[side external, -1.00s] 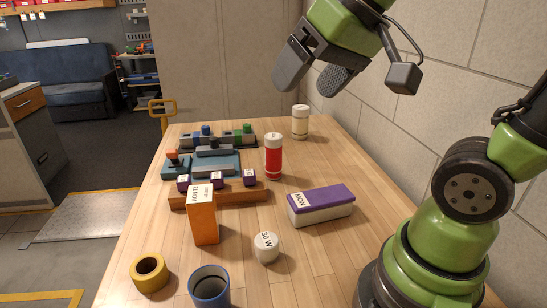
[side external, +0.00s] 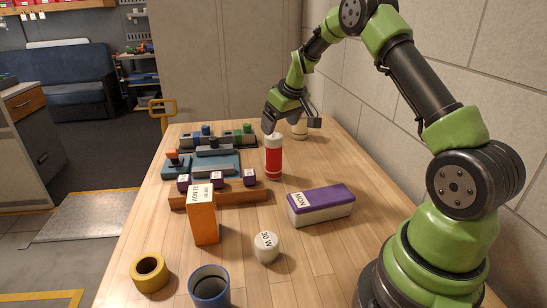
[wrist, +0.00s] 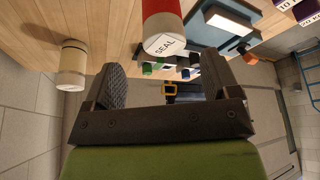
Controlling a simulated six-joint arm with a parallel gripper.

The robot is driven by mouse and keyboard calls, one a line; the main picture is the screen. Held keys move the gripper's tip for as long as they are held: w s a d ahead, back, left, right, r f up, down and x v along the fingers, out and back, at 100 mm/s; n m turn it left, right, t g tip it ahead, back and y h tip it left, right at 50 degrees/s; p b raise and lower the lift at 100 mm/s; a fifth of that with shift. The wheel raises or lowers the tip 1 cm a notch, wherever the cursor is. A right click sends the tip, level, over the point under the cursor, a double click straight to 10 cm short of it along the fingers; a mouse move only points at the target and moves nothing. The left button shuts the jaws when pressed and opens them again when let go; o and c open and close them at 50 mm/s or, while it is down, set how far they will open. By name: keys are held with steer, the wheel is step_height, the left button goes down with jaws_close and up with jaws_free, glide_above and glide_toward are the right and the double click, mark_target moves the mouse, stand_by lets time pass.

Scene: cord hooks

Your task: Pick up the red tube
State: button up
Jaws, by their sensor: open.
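The red tube (side external: 273,161) stands upright on the wooden table with a white cap. In the wrist view the red tube (wrist: 164,12) shows at the top, its cap marked SEAL facing me, between the directions of the two fingers and apart from them. My gripper (side external: 270,123) is at the height of the cap and just behind it in the side view; whether it touches cannot be told there. In the wrist view my gripper (wrist: 165,78) is open and empty, its two dark fingers spread wide.
A cream tube (side external: 299,132) stands behind my gripper, partly hidden. Left of the red tube are a blue tray (side external: 228,166) and a wooden rack (side external: 238,197). In front are an orange box (side external: 203,218), purple-lidded box (side external: 322,206), white jar (side external: 266,247), yellow tape roll (side external: 149,272) and blue cup (side external: 209,288).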

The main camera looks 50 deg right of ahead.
mark_target(274, 136)
steer(key=x, duration=0.7)
steer(key=shift+w+a+f, duration=0.15)
steer(key=shift+a+f, duration=0.15)
steer(key=shift+f, duration=0.05)
steer(key=shift+c, duration=0.5)
steer(key=c, duration=1)
